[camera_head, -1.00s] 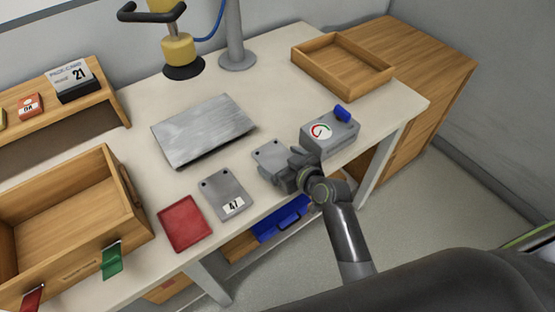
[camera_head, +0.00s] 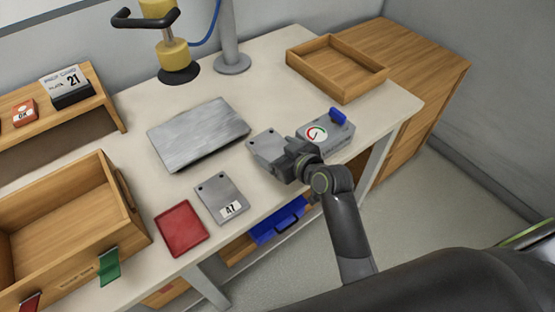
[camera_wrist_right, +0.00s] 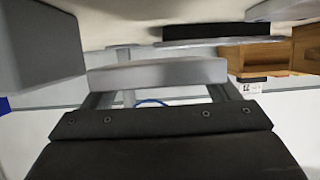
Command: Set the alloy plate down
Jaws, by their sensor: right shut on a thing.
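The small grey plate with two dark holes, which I take as the alloy plate (camera_head: 266,143), is at the bench's front side, left of the gauge box. My right gripper (camera_head: 287,160) is shut on its near right edge and hides that part. In the right wrist view the plate (camera_wrist_right: 157,73) shows as a light grey bar between the fingers. I cannot tell surely whether it touches the bench top. A similar grey plate marked 47 (camera_head: 221,197) lies to its left, beside a red tray (camera_head: 181,228). My left gripper is not in view.
A grey gauge box (camera_head: 326,137) with a blue knob stands close on the right. A large silver slab (camera_head: 198,133) lies behind left. An empty wooden tray (camera_head: 337,68) is at the back right, a wooden crate (camera_head: 128,215) at the left. A yellow lifter (camera_head: 175,55) stands behind.

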